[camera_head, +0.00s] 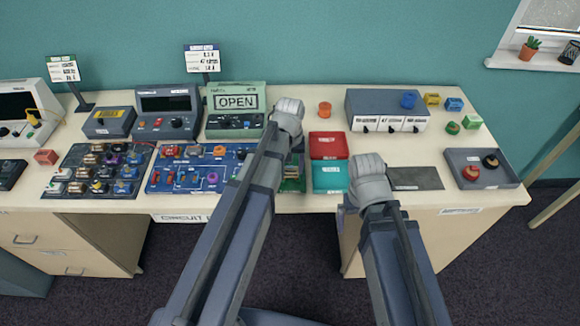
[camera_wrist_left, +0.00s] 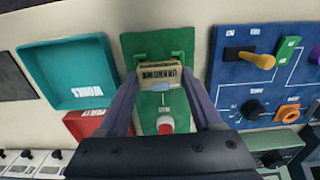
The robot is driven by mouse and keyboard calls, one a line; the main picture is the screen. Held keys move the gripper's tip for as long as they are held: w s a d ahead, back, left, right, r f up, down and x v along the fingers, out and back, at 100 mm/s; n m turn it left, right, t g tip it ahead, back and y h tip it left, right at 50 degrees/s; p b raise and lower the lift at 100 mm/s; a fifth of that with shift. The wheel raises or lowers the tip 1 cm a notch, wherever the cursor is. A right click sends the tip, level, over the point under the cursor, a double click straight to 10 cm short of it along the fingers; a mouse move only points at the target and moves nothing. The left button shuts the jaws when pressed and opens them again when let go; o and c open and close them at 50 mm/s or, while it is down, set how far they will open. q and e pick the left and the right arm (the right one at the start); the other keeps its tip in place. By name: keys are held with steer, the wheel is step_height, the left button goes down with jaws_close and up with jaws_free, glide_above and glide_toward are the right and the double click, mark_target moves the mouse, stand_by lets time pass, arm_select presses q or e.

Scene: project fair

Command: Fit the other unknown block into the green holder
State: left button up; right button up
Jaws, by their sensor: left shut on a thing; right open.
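A red button (camera_wrist_left: 165,125) shows on the same green board. I cannot tell whether the block is fully seated or just above. In the head view my left gripper (camera_head: 288,115) and arm hide most of the holder (camera_head: 293,181) and the block. My right gripper (camera_head: 366,185) is open and apart, right of the teal tray (camera_head: 331,176).
A red tray (camera_head: 328,146) lies behind the teal tray. A blue circuit board (camera_head: 200,168) is left of the holder. A green meter reading OPEN (camera_head: 236,110) stands behind it. A dark mat (camera_head: 415,178) and grey tray (camera_head: 480,168) are to the right.

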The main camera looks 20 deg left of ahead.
arm_select(q)
steer(key=shift+f+b, duration=0.55)
steer(key=shift+f, duration=0.05)
stand_by(0.4)
steer(key=o, duration=1.4)
steer(key=shift+r, duration=0.1)
steer(key=shift+r+p, duration=4)
steer(key=shift+p, duration=0.05)
steer(key=shift+f, duration=0.15)
step_height(320, 180, down, 6)
steer(key=b, duration=0.6)
